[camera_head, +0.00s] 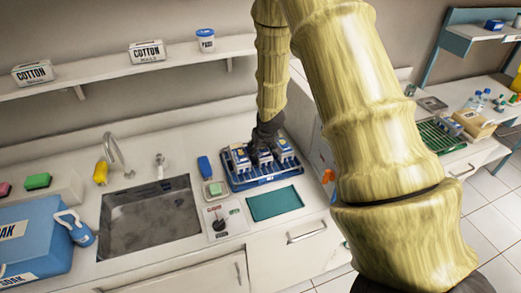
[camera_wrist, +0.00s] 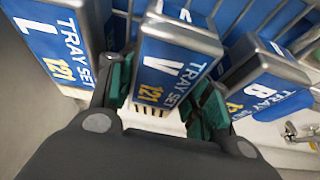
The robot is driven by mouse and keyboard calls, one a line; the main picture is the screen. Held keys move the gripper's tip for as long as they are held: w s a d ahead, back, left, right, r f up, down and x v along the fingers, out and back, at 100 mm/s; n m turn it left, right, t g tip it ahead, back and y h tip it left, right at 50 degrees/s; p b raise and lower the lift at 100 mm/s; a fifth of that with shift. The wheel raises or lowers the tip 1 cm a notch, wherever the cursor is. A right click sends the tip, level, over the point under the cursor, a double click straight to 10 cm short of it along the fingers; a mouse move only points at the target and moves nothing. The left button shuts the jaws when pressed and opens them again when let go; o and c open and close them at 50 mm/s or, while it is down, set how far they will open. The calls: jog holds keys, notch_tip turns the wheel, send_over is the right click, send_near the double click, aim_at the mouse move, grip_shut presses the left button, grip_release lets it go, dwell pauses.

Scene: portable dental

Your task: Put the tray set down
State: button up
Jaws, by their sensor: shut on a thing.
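My gripper (camera_wrist: 163,94) is shut on the middle tray set (camera_wrist: 172,66), a blue and silver cassette labelled V, TRAY SET 121. Its green finger pads press on both sides of it. A tray set labelled L (camera_wrist: 50,45) is on its left and one labelled B (camera_wrist: 265,82) on its right. In the head view, my gripper (camera_head: 264,137) reaches down over the blue rack (camera_head: 262,183), among the tray sets. The held set looks in line with its neighbours. I cannot tell whether its lower end rests in the rack.
A green mat (camera_head: 274,203) lies in front of the rack. A small tray with a green item (camera_head: 215,190) and a blue object (camera_head: 204,166) are to its left, then the sink (camera_head: 150,220). A blue SOAK box (camera_head: 35,238) stands far left. A green rack (camera_head: 440,137) is on the right counter.

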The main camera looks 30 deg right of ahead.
jog(key=o, duration=0.9)
jog(key=shift+r, duration=0.15)
jog(key=shift+b+v, duration=1.35)
jog(key=shift+v, duration=4.6)
